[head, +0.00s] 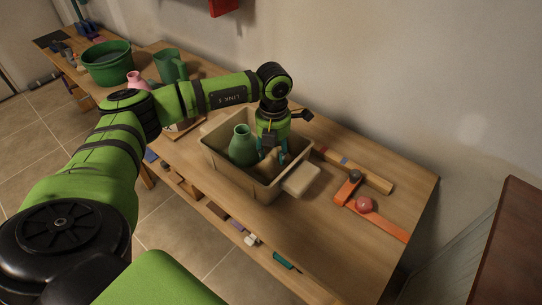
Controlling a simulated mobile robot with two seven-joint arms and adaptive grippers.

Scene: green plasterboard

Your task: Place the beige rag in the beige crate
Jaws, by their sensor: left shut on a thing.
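The beige crate (232,172) stands on the wooden workbench, open at the top. A green bottle (242,147) stands inside it, in its left part. My left gripper (271,156) points down into the right part of the crate, with its fingertips below the rim level. It is shut on a tan, crumpled thing, which looks like the beige rag (268,162); the fingers and the crate hide part of it. I cannot tell whether the rag touches the crate floor. My right gripper is not in view.
A pale beige block (301,180) is at the crate's right front corner. A green tub (107,65), a green jug (170,68) and a pink bottle (137,81) stand farther left.

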